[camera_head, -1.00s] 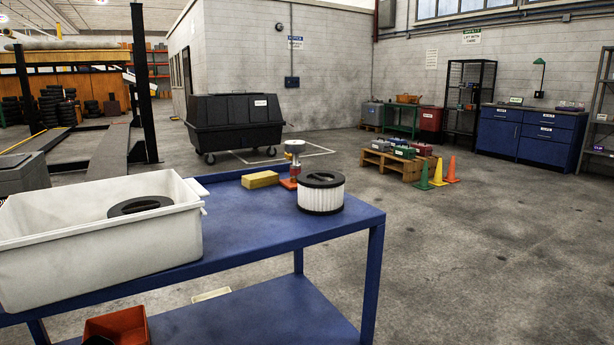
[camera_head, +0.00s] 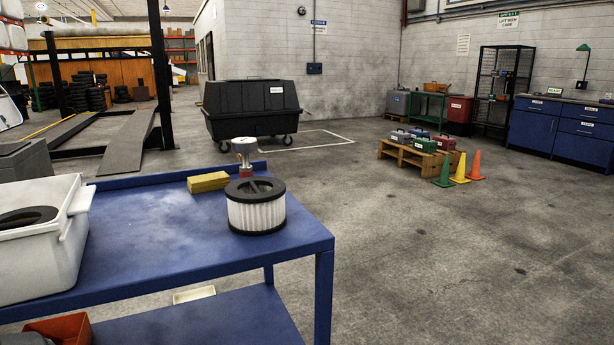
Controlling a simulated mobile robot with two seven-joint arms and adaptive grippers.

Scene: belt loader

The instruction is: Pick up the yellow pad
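The yellow pad (camera_head: 208,182) is a small rectangular block lying near the far edge of the blue table (camera_head: 150,235). It is left of a small silver-topped red item (camera_head: 244,153) and behind a round white pleated filter with black rims (camera_head: 256,208). Nothing touches the pad from above, and its top and front side show. Neither of my grippers is in the picture.
A white bin (camera_head: 45,262) with a black ring inside stands on the table's left side. A red-orange tray (camera_head: 60,330) sits on the lower shelf. A black wheeled container (camera_head: 252,108), cones (camera_head: 460,168) and a pallet (camera_head: 408,156) stand beyond. Open floor lies to the right.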

